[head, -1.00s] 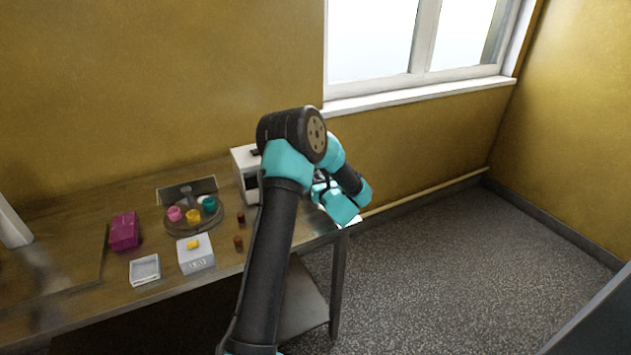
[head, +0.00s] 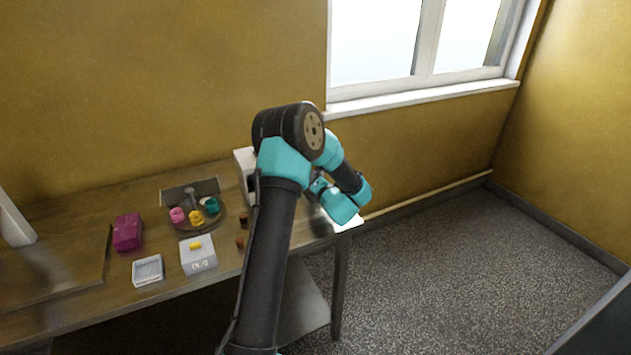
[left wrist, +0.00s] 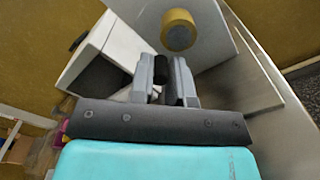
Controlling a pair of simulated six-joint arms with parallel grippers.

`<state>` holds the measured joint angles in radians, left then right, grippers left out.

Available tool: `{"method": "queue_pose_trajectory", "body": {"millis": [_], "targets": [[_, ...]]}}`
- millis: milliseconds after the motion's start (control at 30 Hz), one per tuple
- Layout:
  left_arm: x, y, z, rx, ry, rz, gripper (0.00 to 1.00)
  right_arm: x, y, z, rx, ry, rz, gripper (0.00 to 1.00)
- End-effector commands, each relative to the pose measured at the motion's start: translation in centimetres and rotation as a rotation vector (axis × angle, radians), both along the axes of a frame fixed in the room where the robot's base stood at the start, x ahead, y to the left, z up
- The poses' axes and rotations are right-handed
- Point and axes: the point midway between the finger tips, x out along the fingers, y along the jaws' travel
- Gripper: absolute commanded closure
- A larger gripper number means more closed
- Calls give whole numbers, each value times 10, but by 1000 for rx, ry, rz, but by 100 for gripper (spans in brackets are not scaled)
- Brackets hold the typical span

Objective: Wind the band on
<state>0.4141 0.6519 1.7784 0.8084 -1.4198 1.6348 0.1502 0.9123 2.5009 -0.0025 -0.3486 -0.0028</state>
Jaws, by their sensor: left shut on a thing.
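A white boxy machine (head: 244,163) stands at the right end of the bench, mostly hidden behind my left arm. In the left wrist view its white body (left wrist: 122,52) has a dark opening, and a pale panel beside it carries a round gold-coloured roller or disc (left wrist: 178,30). My left gripper (left wrist: 162,72) is shut on a small dark knob-like piece (left wrist: 160,66) between its fingers, just below the gold disc. In the head view the left gripper (head: 317,188) is beside the machine, partly hidden by my arm. I cannot make out the band. My right gripper is out of view.
On the bench (head: 75,305) are a magenta box (head: 127,232), a small pale tray (head: 147,270), a white box with a yellow top piece (head: 198,256), and a round stand (head: 205,224) with pink, yellow and teal pieces. Two small brown pieces lie nearby.

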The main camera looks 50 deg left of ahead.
Motion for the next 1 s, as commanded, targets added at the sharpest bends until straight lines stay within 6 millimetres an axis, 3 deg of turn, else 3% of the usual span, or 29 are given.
{"method": "queue_pose_trajectory", "body": {"millis": [1000], "targets": [[7,-1,26,269,919,0,100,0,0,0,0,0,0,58]]}}
